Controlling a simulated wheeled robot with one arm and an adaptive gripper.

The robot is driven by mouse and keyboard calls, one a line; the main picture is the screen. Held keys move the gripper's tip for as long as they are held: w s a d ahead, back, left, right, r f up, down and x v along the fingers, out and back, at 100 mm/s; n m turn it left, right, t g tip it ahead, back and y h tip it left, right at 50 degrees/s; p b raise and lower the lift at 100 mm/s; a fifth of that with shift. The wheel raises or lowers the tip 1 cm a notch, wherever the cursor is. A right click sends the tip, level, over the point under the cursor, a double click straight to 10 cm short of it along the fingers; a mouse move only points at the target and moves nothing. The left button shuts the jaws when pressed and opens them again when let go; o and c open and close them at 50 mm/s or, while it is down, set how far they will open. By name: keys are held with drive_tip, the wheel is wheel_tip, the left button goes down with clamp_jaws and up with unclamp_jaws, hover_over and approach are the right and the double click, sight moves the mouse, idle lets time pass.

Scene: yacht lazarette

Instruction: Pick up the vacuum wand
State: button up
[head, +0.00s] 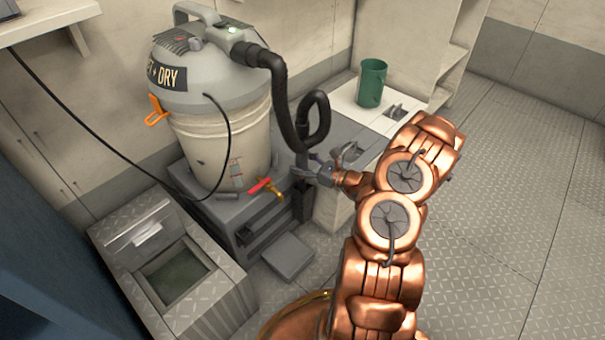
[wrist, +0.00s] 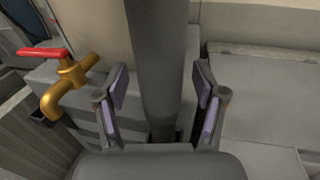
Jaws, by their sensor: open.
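The vacuum wand (wrist: 156,65) is a dark grey tube that stands upright between the two fingers of my gripper (wrist: 160,105) in the wrist view. My gripper is open, with its purple-padded fingers on either side of the wand and a gap on each side. In the head view, my gripper (head: 318,170) is at the lower end of the black looped hose (head: 281,95) of the wet and dry vacuum (head: 225,130). There the wand is mostly hidden by the gripper.
A brass tap with a red handle (wrist: 66,72) is close left of the fingers; it also shows in the head view (head: 268,187). A green cup (head: 371,83) stands on a white counter behind. Floor at right is clear.

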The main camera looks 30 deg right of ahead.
drive_tip(key=shift+c, duration=0.2)
drive_tip(key=c, duration=1.2)
wheel_tip(320, 180, up, 28)
drive_tip(key=p, duration=0.7)
